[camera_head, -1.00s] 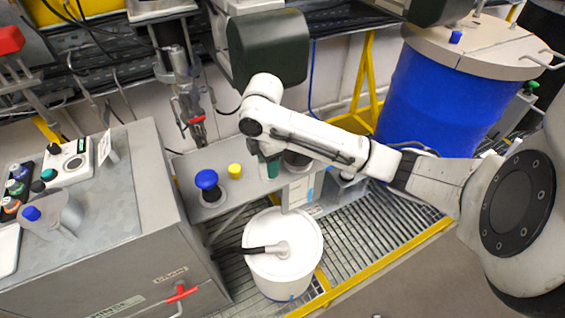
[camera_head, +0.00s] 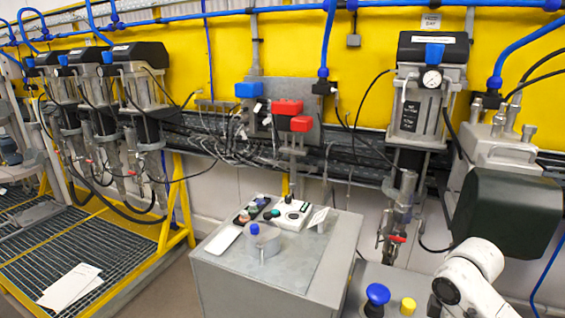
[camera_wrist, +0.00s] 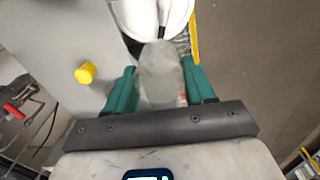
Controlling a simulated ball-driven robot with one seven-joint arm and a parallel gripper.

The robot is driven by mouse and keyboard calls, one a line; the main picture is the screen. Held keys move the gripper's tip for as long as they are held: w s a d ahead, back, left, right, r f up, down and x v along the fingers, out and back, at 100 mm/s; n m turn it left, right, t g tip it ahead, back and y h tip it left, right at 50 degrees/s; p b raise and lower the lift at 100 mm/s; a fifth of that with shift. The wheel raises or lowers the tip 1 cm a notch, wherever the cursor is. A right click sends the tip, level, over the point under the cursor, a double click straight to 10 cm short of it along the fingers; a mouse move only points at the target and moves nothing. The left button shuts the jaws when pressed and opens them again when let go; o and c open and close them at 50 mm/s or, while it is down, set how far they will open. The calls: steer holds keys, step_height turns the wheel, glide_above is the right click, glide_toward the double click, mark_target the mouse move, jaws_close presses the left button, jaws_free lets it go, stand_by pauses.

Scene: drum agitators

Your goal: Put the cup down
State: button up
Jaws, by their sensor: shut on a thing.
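In the wrist view, a grey, rounded cup (camera_wrist: 160,82) sits between the two green fingers of my gripper (camera_wrist: 159,70). The fingers are shut on its sides. The cup partly covers the white bucket below. How high the cup is above the surface beneath is hard to tell. In the head view only part of my white arm shows at the lower right; my gripper and the held cup are out of that frame.
A grey cabinet (camera_head: 225,290) carries a metal container (camera_head: 262,246) with a blue knob, a control box (camera_head: 291,214) and several buttons. Beside it are a blue knob (camera_head: 377,295) and a yellow knob (camera_head: 408,306). The white bucket (camera_wrist: 130,12) and yellow knob (camera_wrist: 86,73) show in the wrist view.

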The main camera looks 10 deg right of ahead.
steer(key=s+a+f+m+b, duration=0.1)
steer(key=a+f+m+b, duration=0.3)
steer(key=a+f+m, duration=0.5)
steer(key=shift+s+a+f+m+b, duration=0.2)
steer(key=shift+a+f+m+b, duration=0.15)
steer(key=shift+a+f, duration=5.65)
steer(key=shift+a+r, duration=0.95)
steer(key=shift+r, duration=0.05)
